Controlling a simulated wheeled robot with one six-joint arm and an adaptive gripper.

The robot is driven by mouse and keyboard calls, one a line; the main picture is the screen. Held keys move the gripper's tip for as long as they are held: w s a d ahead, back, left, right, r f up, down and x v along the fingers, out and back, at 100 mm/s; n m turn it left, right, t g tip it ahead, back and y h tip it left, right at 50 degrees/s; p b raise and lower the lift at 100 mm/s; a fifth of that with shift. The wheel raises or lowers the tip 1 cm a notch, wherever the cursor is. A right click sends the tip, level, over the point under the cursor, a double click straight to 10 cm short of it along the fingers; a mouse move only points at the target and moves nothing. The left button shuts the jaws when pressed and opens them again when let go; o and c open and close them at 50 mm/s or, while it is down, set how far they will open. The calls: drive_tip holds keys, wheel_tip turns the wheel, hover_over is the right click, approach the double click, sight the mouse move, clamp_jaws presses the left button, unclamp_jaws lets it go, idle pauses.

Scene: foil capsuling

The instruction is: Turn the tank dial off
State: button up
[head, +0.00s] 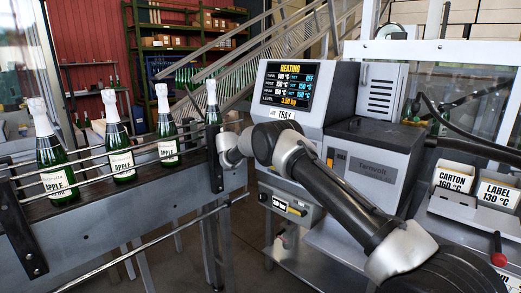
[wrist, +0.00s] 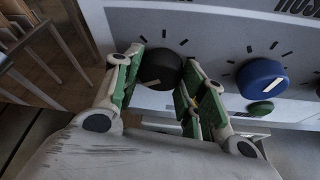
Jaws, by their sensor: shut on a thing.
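A black round dial (wrist: 160,70) sits on the grey control panel (wrist: 215,22) in the wrist view, with dark tick marks around it. The printed label above it is cut off by the frame. My gripper (wrist: 163,57) has its green-padded fingers on both sides of this dial, shut on it. In the head view my arm hides the dial and the gripper. The screen (head: 284,87) there reads HEATING, and its top row, TANK, shows about 140 °C with set OFF.
A blue dial (wrist: 262,78) with a white pointer is close to the right of my fingers, under a cut-off label resembling HOSE. A green button (wrist: 260,109) sits below it. In the head view a conveyor (head: 120,203) with several foil-topped bottles runs at left.

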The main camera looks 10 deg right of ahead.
drive_tip(key=shift+f, duration=0.1)
idle(0.3)
drive_tip(key=o, duration=1)
drive_tip(key=shift+o, duration=0.2)
drive_tip(key=v, duration=1.2)
